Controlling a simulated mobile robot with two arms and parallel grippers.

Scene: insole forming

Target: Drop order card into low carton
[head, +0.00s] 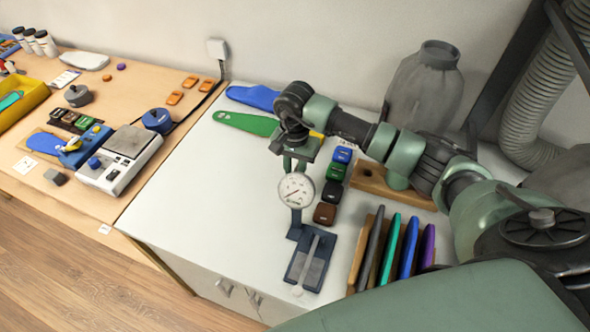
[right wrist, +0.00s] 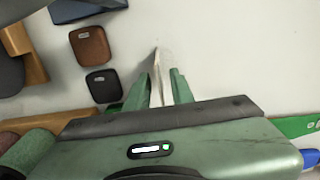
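My right gripper (head: 295,161) hangs over the white counter, fingers down, behind the dial gauge in the head view. In the right wrist view its green fingers (right wrist: 160,92) are closed about a thin white piece (right wrist: 157,62), seen edge-on, which looks like the order card. In the head view the dial gauge hides this piece and the lower fingertips. I cannot make out a low carton in either view. My left gripper is not in view.
The dial gauge (head: 296,190) on its dark blue stand is just in front. Colored blocks (head: 334,171), a wooden block (head: 419,199) and a rack of upright insoles (head: 358,254) are to the right. Green (head: 246,123) and blue (head: 252,96) insoles lie behind. The counter's left-front area is clear.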

